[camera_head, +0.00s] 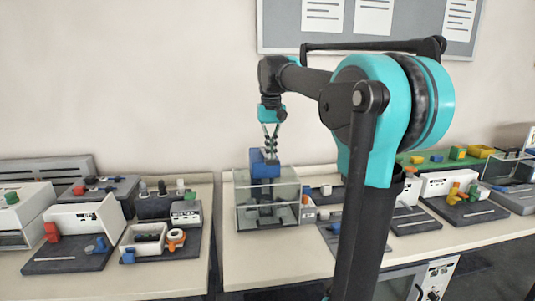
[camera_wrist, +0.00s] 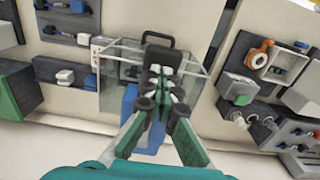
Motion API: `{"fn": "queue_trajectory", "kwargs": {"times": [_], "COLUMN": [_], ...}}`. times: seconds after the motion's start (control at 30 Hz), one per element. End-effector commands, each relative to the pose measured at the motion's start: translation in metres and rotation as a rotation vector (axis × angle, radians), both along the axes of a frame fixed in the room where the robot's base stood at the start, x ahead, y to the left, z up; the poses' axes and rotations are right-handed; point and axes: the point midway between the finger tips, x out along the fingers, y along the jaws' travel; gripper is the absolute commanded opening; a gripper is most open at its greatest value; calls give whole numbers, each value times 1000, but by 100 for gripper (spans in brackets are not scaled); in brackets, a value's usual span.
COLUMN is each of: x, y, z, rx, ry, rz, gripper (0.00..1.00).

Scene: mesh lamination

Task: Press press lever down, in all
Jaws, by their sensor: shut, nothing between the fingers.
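The press is a blue-topped device (camera_head: 264,165) inside a clear-walled box (camera_head: 284,215) on the near middle table. My gripper (camera_head: 271,150) points down right above the blue top, its fingers together and empty. In the wrist view my gripper (camera_wrist: 163,82) is also shut, over the press. A dark handle-like bar (camera_wrist: 158,38), which looks like the press lever, shows just beyond the fingertips. Blue press parts (camera_wrist: 129,103) show beside the fingers. The fingers hide part of the press, and I cannot tell whether they touch the lever.
The clear box walls (camera_wrist: 112,72) stand around the press. Stations with coloured knobs (camera_head: 85,238) lie to the left, across a gap between tables. More stations (camera_head: 465,205) stand to the right, partly behind my arm. The table in front of the box (camera_head: 265,255) is bare.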

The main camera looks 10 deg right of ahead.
Motion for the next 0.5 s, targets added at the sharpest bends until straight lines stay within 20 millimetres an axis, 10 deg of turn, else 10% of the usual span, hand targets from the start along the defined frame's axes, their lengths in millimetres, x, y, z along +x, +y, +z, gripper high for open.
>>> {"fn": "queue_trajectory", "kwargs": {"times": [0.5], "x": [0], "y": [0], "z": [-24], "rx": [0], "ry": [-1], "rz": [0], "gripper": [0]}}
